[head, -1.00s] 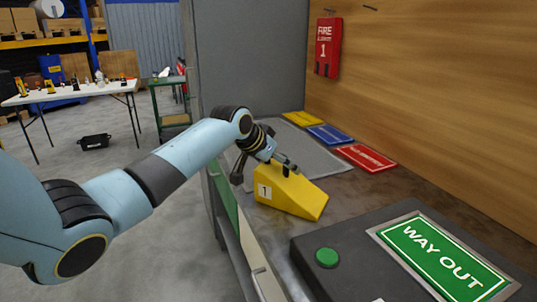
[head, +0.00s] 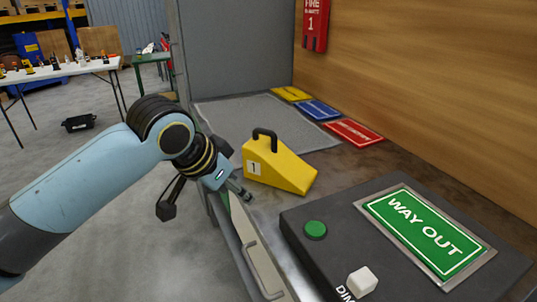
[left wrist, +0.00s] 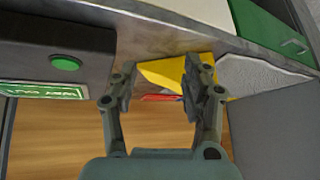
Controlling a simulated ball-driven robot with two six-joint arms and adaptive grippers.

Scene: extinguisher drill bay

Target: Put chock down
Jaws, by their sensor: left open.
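The yellow wedge-shaped chock (head: 285,170), with a black handle on top and a white label "1", sits upright on the bench at the near edge of the grey mat (head: 255,115). My left gripper (head: 240,190) is left of the chock, low near the bench's front edge, open and empty. In the left wrist view the chock (left wrist: 160,72) shows beyond the open fingers (left wrist: 166,90), partly hidden by one of them. The chock's handle is not clear in that view. My right gripper is in neither view.
A dark box (head: 310,255) with a green button (head: 316,230) and a lit "WAY OUT" sign (head: 425,232) stands at the right front. Yellow, blue and red plates (head: 353,132) lie along the wooden wall. Bare bench lies between chock and box.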

